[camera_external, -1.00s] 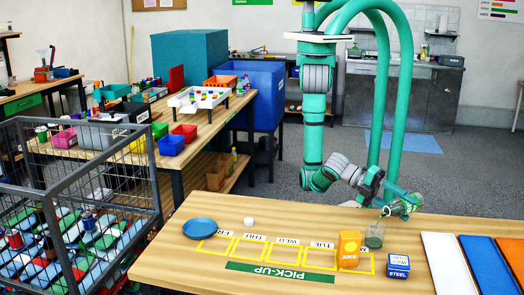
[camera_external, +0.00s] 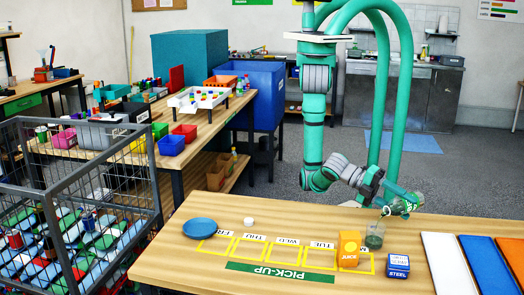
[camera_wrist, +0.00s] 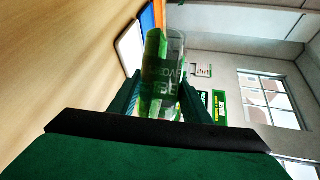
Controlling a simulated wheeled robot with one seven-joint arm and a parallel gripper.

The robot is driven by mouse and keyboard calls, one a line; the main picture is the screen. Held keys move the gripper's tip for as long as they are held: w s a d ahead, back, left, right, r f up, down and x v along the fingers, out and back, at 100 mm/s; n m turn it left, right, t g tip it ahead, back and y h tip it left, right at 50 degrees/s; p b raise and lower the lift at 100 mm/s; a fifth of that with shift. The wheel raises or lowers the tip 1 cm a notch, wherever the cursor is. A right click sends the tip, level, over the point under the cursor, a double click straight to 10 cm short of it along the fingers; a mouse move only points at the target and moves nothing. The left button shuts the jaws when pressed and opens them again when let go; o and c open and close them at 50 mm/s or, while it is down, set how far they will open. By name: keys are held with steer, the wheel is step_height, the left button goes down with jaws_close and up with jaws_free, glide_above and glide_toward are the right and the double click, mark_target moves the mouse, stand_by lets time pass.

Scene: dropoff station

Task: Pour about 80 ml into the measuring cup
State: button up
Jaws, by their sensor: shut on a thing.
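The measuring cup (camera_external: 374,240) is a small clear cup with dark green content, standing on the wooden table behind the juice carton. My gripper (camera_external: 393,200) is above and to the right of it, shut on a clear bottle (camera_external: 407,206) with green liquid. The bottle is strongly tilted, with its lower-left end close above the cup's rim. A thin pale streak shows between the bottle and the cup. In the wrist view the bottle (camera_wrist: 160,85) sits between both fingers, with pale lettering and green liquid along its left side. The cup is not visible there.
The orange juice carton (camera_external: 348,250) and a blue steel tin (camera_external: 398,265) stand close in front of the cup. A blue plate (camera_external: 200,229) and a white round item (camera_external: 248,221) lie at the left. White, blue and orange panels (camera_external: 450,262) cover the right end.

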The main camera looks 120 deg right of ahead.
mark_target(403, 213)
steer(key=shift+r+m, duration=0.3)
steer(key=shift+r, duration=0.05)
stand_by(1.1)
steer(key=f+n, duration=0.1)
steer(key=s+f+n+t, duration=0.1)
steer(key=f, duration=0.1)
steer(key=shift+n+h, duration=0.3)
steer(key=shift+w+f+n+t, duration=0.2)
steer(key=shift+f+n+t, duration=0.3)
steer(key=shift+t, duration=0.1)
stand_by(1.2)
steer(key=shift+f+n, duration=0.2)
steer(key=shift+n, duration=0.1)
steer(key=shift+w+r+n+t+h, duration=0.25)
steer(key=shift+w+r+n+t, duration=0.15)
steer(key=shift+n+t, duration=0.2)
steer(key=shift+w+r+n+t+h, duration=0.25)
steer(key=shift+w+n+t, duration=0.15)
steer(key=shift+n+t, duration=0.15)
steer(key=shift+w+r+n+t, duration=0.2)
steer(key=shift+w+n+t, duration=0.05)
steer(key=shift+n+t, duration=0.3)
steer(key=shift+s+r+n+t, duration=0.1)
steer(key=shift+s+n+t, duration=0.2)
steer(key=shift+n+t, duration=0.65)
steer(key=shift+f+n+t+b, duration=0.2)
steer(key=shift+n+t+b, duration=0.1)
steer(key=shift+n+t, duration=0.8)
